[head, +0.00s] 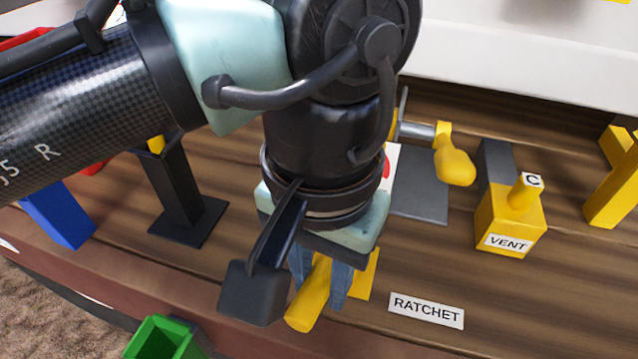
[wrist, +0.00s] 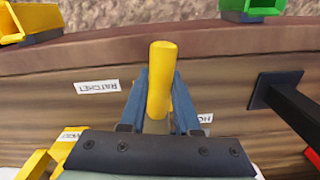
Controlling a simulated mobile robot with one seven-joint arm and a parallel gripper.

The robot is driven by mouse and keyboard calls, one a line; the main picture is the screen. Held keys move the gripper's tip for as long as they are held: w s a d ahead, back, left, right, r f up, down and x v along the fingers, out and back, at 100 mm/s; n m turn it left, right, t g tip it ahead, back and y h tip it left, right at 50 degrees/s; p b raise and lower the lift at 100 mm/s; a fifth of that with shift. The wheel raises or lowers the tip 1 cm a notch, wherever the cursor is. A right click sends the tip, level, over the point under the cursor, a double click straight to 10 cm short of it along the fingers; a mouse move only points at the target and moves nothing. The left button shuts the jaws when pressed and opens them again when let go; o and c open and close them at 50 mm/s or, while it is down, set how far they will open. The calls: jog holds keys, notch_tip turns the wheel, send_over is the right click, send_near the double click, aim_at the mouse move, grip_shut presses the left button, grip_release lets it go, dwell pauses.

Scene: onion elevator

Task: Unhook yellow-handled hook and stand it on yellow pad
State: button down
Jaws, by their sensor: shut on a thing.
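My gripper (head: 322,285) is shut on a yellow handle (head: 309,300), which also shows between the two blue-grey fingers in the wrist view (wrist: 160,75). In the head view the handle is tilted, its lower end towards the front edge. The hook end is hidden by my wrist and gripper. A flat-looking yellow piece (head: 367,275) shows just right of the fingers in the head view, mostly covered; I cannot tell whether it is the yellow pad. I cannot tell whether the hook touches anything.
A black post on a square base (head: 185,220) stands at left, beside a blue block (head: 58,215). A RATCHET label (head: 426,310) lies right of my gripper. Further right are a yellow VENT box (head: 510,220) and a yellow crank knob (head: 455,165). A green bin (head: 165,338) is below the front edge.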

jog(key=c, duration=0.5)
grip_release()
jog(key=shift+c, duration=0.2)
